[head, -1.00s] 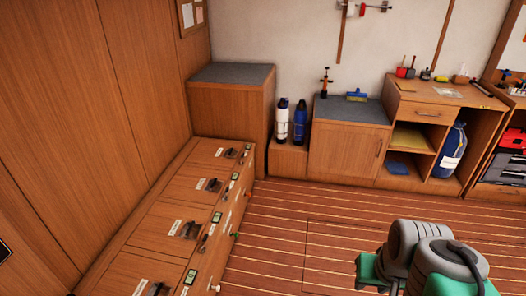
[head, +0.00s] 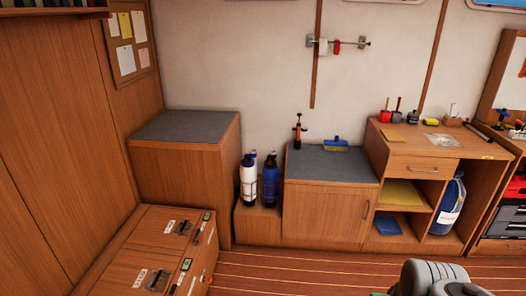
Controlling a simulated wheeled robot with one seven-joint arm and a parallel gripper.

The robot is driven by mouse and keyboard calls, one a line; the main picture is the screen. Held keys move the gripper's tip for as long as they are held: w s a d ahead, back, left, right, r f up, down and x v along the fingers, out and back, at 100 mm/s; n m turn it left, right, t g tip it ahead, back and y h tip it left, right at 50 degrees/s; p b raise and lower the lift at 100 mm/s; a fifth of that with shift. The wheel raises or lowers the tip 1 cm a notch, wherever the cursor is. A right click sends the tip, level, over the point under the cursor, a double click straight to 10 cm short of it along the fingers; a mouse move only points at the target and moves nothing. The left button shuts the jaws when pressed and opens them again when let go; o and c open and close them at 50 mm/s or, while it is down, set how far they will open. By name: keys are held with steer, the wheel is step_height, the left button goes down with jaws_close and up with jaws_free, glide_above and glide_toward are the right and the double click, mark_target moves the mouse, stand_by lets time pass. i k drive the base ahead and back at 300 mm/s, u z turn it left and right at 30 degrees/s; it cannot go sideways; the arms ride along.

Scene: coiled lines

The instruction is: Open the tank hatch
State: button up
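A low wooden bench along the left wall has hatch lids in its top. The far hatch lid (head: 158,229) lies flat and closed, with a dark latch (head: 183,228) and a small white label. A nearer hatch lid (head: 118,268) also lies flat, with its own dark latch (head: 155,280) and label. The label writing is too small to read, so I cannot tell which lid is the tank hatch. Nearer lids are cut off by the bottom edge. Part of my grey arm shows at the bottom right; my gripper is out of view.
A tall grey-topped cabinet (head: 185,180) stands beyond the bench. Right of it are a white bottle (head: 249,182), a blue bottle (head: 270,183), a low cupboard (head: 325,212) and a desk (head: 405,160) with open shelves. The striped wooden floor (head: 300,272) in front looks clear.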

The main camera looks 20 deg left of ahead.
mark_target(171, 228)
steer(key=u, duration=0.1)
steer(key=i, duration=1.95)
steer(key=u, duration=0.85)
steer(key=i, duration=0.9)
steer(key=u, duration=1.75)
steer(key=i, duration=0.85)
steer(key=u, duration=0.7)
